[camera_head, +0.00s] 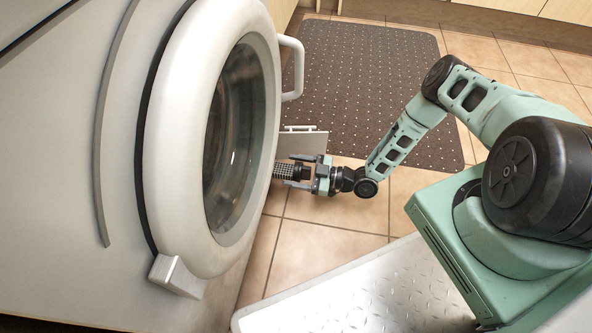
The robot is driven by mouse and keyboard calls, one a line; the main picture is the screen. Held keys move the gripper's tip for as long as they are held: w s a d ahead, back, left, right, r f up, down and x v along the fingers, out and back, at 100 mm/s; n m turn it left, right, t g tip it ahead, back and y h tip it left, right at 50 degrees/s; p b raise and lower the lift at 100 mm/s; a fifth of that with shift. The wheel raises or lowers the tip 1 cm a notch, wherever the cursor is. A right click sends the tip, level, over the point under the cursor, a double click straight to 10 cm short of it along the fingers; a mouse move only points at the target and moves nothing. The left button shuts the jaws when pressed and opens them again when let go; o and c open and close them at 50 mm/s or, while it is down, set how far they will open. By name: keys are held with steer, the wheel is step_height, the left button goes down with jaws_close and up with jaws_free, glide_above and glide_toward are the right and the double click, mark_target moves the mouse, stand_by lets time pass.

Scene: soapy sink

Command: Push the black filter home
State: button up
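The black filter (284,171), with a ribbed or mesh-like body, lies level low at the front of the white washing machine (55,180). Its left end is hidden behind the rim of the round door, so I cannot tell how far it sits in its opening. My gripper (298,173) comes from the right, with one finger above and one below the filter's right end, and appears shut on it. The small grey flap (308,142) stands open just behind and above the filter.
The round door (165,140) bulges out left of my gripper, with its handle (294,70) above. A dark dotted mat (365,80) lies on the tiled floor behind. A metal tread plate (370,290) is in front. Bare tiles (325,240) lie below my gripper.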

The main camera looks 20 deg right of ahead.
steer(key=c, duration=1)
steer(key=b+x, duration=0.1)
steer(key=x, duration=0.8)
steer(key=shift+w+a, duration=0.2)
steer(key=shift+a, duration=0.05)
steer(key=shift+c, duration=0.2)
steer(key=o, duration=1.3)
steer(key=shift+o, duration=0.2)
steer(key=p+v, duration=0.2)
steer(key=v, duration=1.5)
steer(key=shift+s+d, duration=0.15)
steer(key=shift+s, duration=0.05)
